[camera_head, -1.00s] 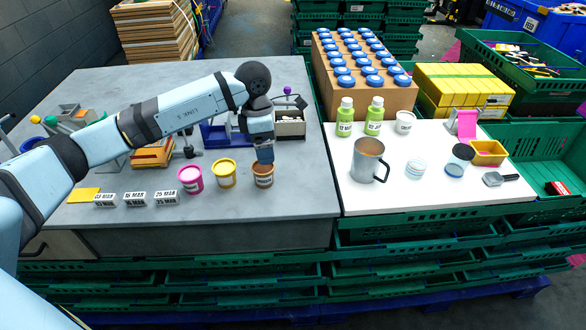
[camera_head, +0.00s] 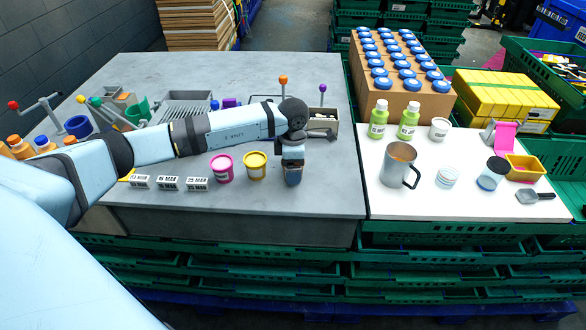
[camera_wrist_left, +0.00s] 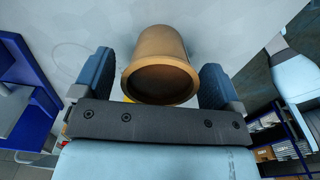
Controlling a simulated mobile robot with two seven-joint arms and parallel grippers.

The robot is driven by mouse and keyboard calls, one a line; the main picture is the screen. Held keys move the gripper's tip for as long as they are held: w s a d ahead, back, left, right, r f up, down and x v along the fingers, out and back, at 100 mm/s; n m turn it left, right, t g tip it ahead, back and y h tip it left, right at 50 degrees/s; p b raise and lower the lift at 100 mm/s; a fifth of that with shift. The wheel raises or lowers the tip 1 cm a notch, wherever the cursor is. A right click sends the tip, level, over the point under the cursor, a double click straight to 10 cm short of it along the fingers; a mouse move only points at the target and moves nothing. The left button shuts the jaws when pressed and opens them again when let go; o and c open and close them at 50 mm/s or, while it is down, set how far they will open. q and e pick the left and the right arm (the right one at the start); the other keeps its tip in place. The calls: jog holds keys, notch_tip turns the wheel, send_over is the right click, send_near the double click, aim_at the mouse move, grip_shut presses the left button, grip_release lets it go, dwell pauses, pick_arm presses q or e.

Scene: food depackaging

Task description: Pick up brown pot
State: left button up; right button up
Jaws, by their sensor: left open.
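The brown pot (camera_wrist_left: 160,60) shows in the left wrist view, its dark round end towards the camera, between the two blue fingers of my left gripper (camera_wrist_left: 156,72). The fingers are open, one on each side of the pot, with a visible gap at least on the left. In the head view my left gripper (camera_head: 292,176) points down near the front edge of the grey table and hides most or all of the brown pot. My right gripper is not in view.
A pink pot (camera_head: 222,168) and a yellow pot (camera_head: 255,166) stand just left of my gripper on the grey table (camera_head: 330,185). Date blocks (camera_head: 168,183) lie farther left. A white board (camera_head: 380,205) with a metal mug (camera_head: 398,165) lies to the right.

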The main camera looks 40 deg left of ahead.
pick_arm(q)
notch_tip(320, 180, down, 2)
jog(key=shift+f, duration=0.25)
jog(key=c, duration=1.1)
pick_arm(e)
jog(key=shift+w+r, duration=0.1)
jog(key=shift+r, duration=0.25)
pick_arm(q)
jog(key=shift+r, duration=0.1)
